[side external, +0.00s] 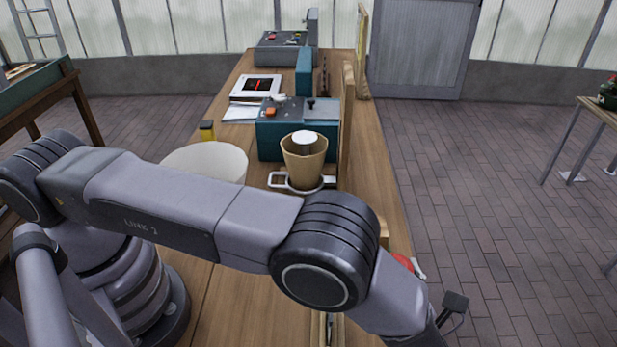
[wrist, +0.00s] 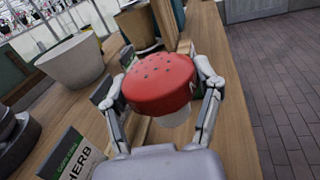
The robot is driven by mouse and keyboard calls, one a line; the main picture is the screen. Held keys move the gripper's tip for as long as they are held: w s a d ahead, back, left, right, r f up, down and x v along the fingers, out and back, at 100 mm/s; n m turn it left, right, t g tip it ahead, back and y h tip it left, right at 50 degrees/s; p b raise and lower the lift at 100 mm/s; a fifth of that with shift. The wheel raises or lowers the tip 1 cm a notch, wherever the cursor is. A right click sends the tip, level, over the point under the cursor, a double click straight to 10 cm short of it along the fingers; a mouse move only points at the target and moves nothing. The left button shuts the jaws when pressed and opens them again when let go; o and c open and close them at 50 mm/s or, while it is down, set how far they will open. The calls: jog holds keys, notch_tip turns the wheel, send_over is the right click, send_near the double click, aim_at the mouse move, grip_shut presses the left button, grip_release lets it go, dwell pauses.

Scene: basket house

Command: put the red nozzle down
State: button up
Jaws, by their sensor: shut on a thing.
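The red nozzle (wrist: 160,80) is a round red head with small dark holes in its face. It sits between the two fingers of my gripper (wrist: 160,92), which is shut on it. A pale, whitish part (wrist: 177,117) shows just under the red head. In the side view only a bit of the red nozzle (side external: 402,262) shows, near the right edge of the table (side external: 378,165); my arm hides most of it and most of the gripper. I cannot tell whether the nozzle touches anything below.
A white bowl (side external: 205,158) and a tan pot (side external: 304,165) stand farther back, with a teal box (side external: 270,138) behind. An upright wooden board (side external: 347,120) is beside the pot. A HERB sign (wrist: 78,160) is left of the gripper. A table strip at right (wrist: 228,110) looks clear.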

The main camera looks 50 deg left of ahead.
jog(key=shift+s+d+f, duration=0.45)
jog(key=shift+f, duration=3.2)
jog(key=shift+f, duration=0.6)
jog(key=o, duration=1.2)
jog(key=shift+r, duration=0.1)
